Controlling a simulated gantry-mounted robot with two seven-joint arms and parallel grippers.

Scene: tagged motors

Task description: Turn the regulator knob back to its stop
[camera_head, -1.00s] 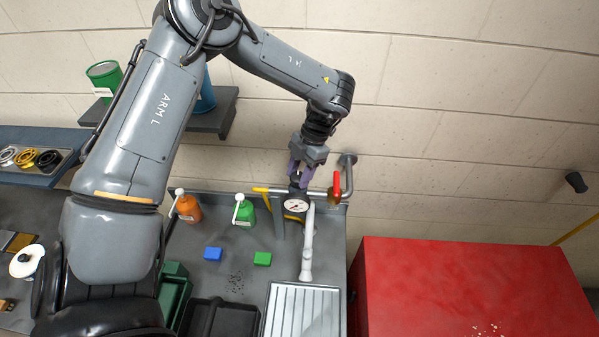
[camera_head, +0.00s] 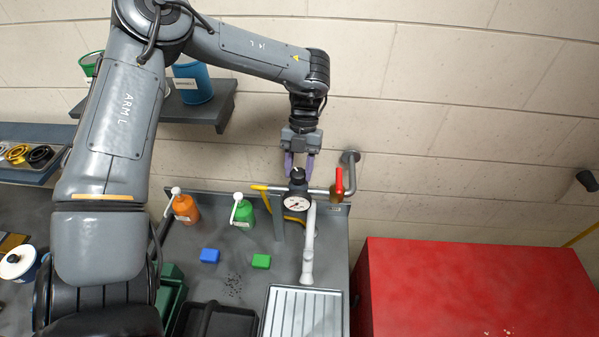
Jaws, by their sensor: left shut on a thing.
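The regulator is mounted on the pipe at the back of the bench, with a round white-faced gauge (camera_head: 297,203) on its front. Its dark knob (camera_head: 297,174) stands on top, just above the gauge. My left gripper (camera_head: 298,172) points down from above with its two purple fingers on either side of the knob, shut on it. The fingertips partly hide the knob's sides. My right gripper is not in view.
A red-handled valve (camera_head: 339,181) sits on the pipe right of the regulator. Orange (camera_head: 185,208) and green (camera_head: 243,212) bottles stand to the left. A red cabinet (camera_head: 470,285) is at right.

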